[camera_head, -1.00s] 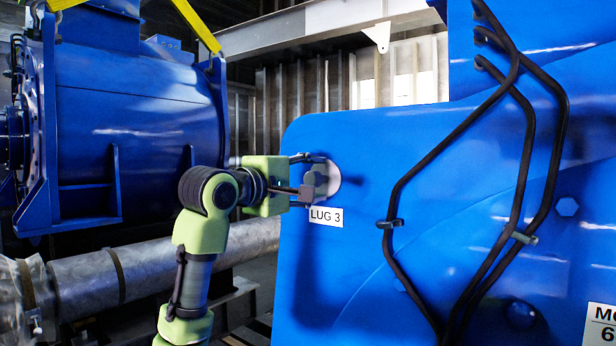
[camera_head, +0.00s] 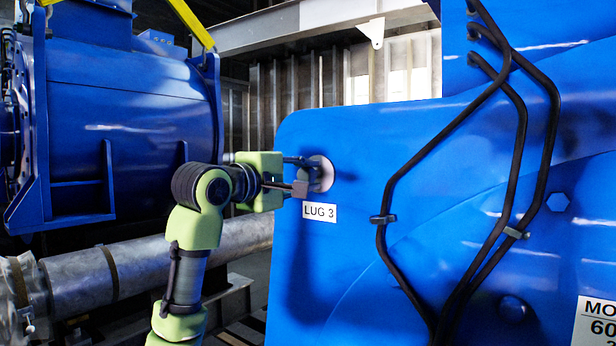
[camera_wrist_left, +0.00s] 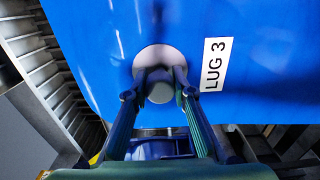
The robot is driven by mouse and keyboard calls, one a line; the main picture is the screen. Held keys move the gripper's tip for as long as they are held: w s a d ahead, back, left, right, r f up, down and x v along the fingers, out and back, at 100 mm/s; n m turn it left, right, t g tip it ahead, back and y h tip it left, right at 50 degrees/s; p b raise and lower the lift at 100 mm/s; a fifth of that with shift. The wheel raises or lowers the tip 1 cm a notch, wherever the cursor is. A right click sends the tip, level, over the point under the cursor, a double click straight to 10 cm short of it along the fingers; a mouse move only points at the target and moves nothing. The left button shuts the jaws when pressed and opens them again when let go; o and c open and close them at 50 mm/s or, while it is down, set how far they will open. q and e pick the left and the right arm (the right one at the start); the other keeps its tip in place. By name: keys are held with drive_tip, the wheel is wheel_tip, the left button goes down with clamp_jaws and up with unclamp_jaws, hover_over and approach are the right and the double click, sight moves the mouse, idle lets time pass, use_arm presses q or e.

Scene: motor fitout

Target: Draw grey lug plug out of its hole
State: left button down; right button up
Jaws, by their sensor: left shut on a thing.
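The grey lug plug (camera_head: 316,177) is at the round lug hole in the blue plate, just above the "LUG 3" label (camera_head: 320,212). My left gripper (camera_head: 306,177) comes in from the left, with its fingers closed around the plug. In the left wrist view, the two fingers (camera_wrist_left: 160,91) sit on either side of the grey plug (camera_wrist_left: 160,95), with a paler round area (camera_wrist_left: 158,54) behind it. The fingers partly hide the plug, and I cannot tell how deep it sits. My right gripper is not in view.
The blue plate (camera_head: 340,280) fills the right side and carries black pipes (camera_head: 400,180) with clamps. A big blue motor (camera_head: 130,120) stands at the left, above a grey metal pipe (camera_head: 90,285). A yellow strap (camera_head: 190,22) hangs at the top left.

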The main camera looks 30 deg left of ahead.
use_arm(q)
drive_tip(key=shift+s+a+b, duration=0.2)
drive_tip(key=shift+s+b, duration=0.55)
drive_tip(key=shift+s, duration=1.75)
drive_tip(key=shift+s+a+b, duration=0.2)
drive_tip(key=shift+s+b, duration=0.3)
drive_tip(key=shift+s, duration=1.95)
